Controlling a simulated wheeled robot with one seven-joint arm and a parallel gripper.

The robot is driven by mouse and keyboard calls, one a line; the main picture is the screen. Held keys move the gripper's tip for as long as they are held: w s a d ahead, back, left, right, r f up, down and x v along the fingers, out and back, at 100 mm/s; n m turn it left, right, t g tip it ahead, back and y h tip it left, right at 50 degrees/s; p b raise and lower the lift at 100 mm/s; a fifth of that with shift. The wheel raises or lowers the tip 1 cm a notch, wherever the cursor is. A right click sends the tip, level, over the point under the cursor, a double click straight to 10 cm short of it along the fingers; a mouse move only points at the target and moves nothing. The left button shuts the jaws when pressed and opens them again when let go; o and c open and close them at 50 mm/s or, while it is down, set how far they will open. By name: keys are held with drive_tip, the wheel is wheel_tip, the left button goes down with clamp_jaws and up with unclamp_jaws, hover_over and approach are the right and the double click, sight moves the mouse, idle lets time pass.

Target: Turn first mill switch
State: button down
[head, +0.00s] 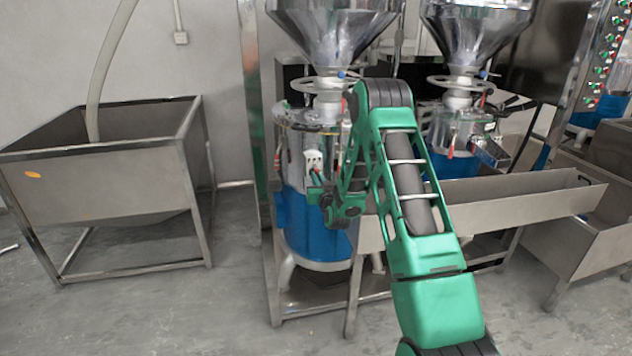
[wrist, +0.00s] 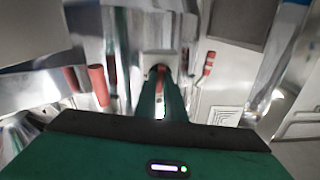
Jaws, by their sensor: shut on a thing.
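The first mill, with a steel upper body and a blue lower body (head: 316,225), stands left of centre in the head view under a steel hopper (head: 335,28). A small pale switch box (head: 314,158) is on its front. My gripper (head: 316,184) is at the mill's front, just below that box, and my arm hides the mill's right side. In the wrist view, the two green fingers of my gripper (wrist: 161,74) point at the mill. They are shut on a narrow red part, which I take as the switch (wrist: 160,80); the fingers hide most of it.
Red handles stand to the left (wrist: 98,86) and right (wrist: 208,64) of the fingers. A second mill (head: 455,130) and a long steel trough (head: 500,207) are on the right. A steel bin (head: 100,185) stands at left, with open floor before it.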

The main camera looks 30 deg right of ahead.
drive_tip(key=shift+d+f+m, duration=0.1)
drive_tip(key=shift+m, duration=8.1)
drive_tip(key=c, duration=1.8)
unclamp_jaws()
drive_tip(key=shift+c, duration=0.2)
